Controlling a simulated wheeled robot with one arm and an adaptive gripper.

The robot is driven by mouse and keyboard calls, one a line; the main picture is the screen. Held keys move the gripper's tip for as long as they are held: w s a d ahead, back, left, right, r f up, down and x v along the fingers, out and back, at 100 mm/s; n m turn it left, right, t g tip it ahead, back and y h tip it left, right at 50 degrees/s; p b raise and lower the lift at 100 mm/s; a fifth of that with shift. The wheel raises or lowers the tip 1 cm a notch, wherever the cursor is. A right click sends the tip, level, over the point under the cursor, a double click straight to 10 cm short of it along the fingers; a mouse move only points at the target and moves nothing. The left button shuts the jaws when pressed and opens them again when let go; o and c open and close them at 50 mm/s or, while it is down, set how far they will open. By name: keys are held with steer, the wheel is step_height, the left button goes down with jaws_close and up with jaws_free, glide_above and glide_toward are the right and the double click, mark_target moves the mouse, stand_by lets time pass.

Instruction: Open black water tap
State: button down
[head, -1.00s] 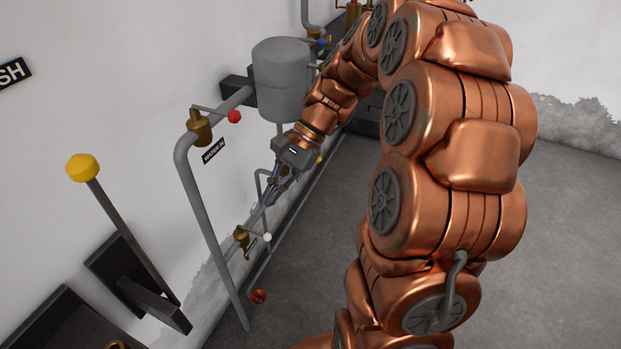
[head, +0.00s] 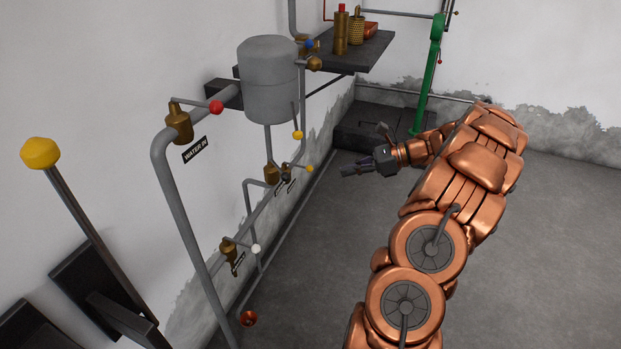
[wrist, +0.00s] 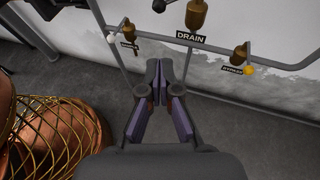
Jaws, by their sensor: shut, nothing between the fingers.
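A dark knob (wrist: 159,6) shows at the top edge of the wrist view, beside a brass valve (wrist: 196,14) above the label DRAIN. It looks like the black tap; its lever angle is unclear. In the head view a brass valve (head: 271,174) stands on the low pipe below the grey tank, and I cannot make out a black knob on it clearly. My gripper (head: 348,170) is shut and empty, out over the floor to the right of the pipes. In the wrist view my gripper (wrist: 166,76) points toward the pipes, apart from them.
Nearby taps have a white knob (head: 256,249), yellow knobs (head: 309,169) (head: 297,135) and a red knob (head: 216,107). The grey tank (head: 270,82) is on the wall. A yellow-topped lever (head: 40,153) stands at left.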

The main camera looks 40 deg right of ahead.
mark_target(278, 168)
steer(key=r+b+x, duration=0.2)
steer(key=x, duration=1.1)
steer(key=shift+w+a, duration=0.3)
steer(key=shift+a, duration=0.1)
